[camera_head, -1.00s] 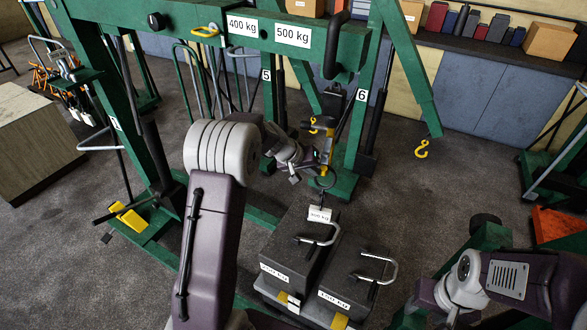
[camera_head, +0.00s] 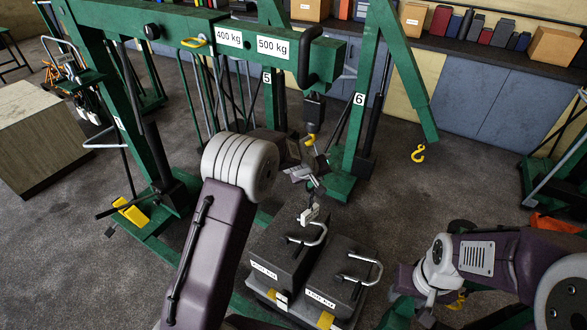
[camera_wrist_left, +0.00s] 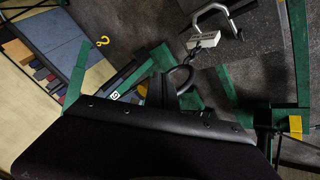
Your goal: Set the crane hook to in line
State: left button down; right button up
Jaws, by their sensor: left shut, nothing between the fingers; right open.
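The crane hook (camera_head: 311,139) is a yellow hook under a dark block (camera_head: 314,108), hanging from the green crane beam (camera_head: 325,62) marked 400 kg and 500 kg. My left gripper (camera_head: 316,187) is shut and empty just below the hook, above the dark weights. Its fingertips are small and partly blend with the metal behind, so contact with the hook is not clear. In the left wrist view, a dark ring (camera_wrist_left: 183,77) shows beyond the wrist housing. My right arm shows at lower right, but its fingers cannot be made out.
Two dark weights with metal handles (camera_head: 350,272) stand below my left gripper. A second yellow hook (camera_head: 418,154) hangs from another crane at right. Green crane posts and legs surround the hook. Grey floor is free at right of centre.

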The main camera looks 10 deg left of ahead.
pick_arm(q)
jog(key=shift+w+d+p, duration=0.85)
jog(key=shift+w+d, duration=0.05)
jog(key=shift+d, duration=0.2)
jog(key=shift+w, duration=0.1)
